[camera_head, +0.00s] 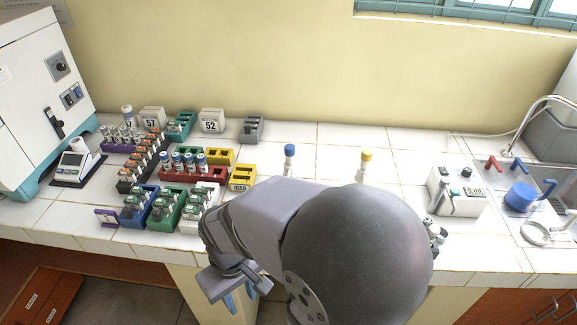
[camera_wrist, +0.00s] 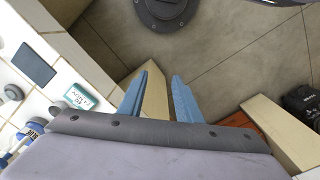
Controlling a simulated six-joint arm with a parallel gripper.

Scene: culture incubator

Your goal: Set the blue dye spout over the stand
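A blue-capped white bottle (camera_head: 289,160) stands upright near the middle of the counter in the head view. My gripper (camera_head: 240,301) is low at the counter's front edge, pointing down. In the wrist view its two blue fingers (camera_wrist: 160,75) are apart with nothing between them. I cannot single out the stand; my arm hides part of the counter.
A yellow-capped bottle (camera_head: 365,165) stands right of the blue-capped one. Several vial racks, including a red rack (camera_head: 187,175), fill the left counter. A white device (camera_head: 457,192) and a sink are at right. The wrist view shows a dark square (camera_wrist: 33,63) on the tiles.

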